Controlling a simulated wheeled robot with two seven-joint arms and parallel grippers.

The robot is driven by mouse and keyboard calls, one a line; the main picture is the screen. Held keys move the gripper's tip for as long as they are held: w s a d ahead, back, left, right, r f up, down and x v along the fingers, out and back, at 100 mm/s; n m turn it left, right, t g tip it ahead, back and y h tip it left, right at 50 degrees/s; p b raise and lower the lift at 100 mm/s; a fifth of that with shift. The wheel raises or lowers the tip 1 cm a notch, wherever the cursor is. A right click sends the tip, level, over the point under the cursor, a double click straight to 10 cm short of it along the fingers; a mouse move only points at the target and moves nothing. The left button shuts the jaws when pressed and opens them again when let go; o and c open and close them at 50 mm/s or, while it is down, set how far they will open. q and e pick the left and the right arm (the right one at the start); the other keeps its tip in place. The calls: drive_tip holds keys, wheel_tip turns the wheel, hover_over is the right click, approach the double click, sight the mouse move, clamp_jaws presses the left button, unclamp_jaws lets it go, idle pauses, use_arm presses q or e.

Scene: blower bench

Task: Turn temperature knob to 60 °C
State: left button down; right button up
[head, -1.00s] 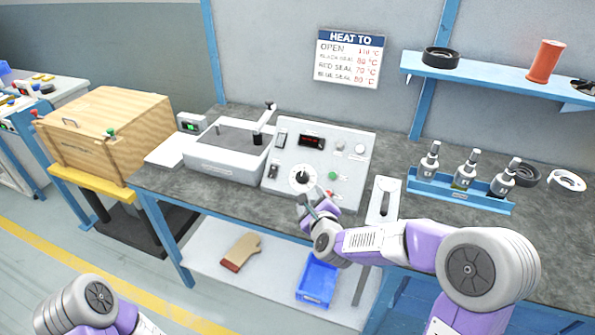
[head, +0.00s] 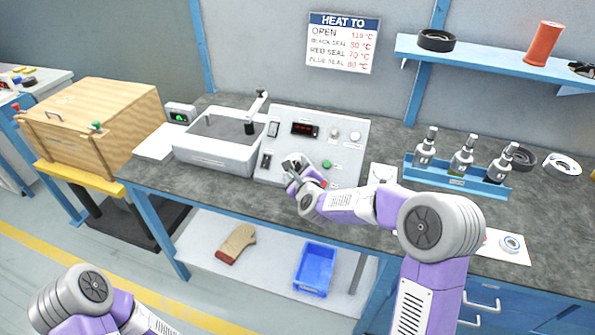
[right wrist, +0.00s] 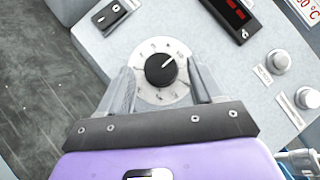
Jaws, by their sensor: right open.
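The temperature knob (right wrist: 161,70) is black with a white pointer line and sits on a white round dial (right wrist: 150,92) on the sloped control panel. In the right wrist view its pointer aims up and to the right; the dial numbers are too small to read. My right gripper (right wrist: 160,82) is open, with one finger on each side of the knob; I cannot tell whether they touch it. My left gripper is out of view.
The control panel (head: 345,150) also has a green button (head: 326,164), switches and small knobs. A grey tray unit (head: 215,150) stands left of it. A "HEAT TO" sign (head: 342,43) hangs behind.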

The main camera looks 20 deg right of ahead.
drive_tip(key=c, duration=1)
drive_tip(key=shift+c, duration=0.2)
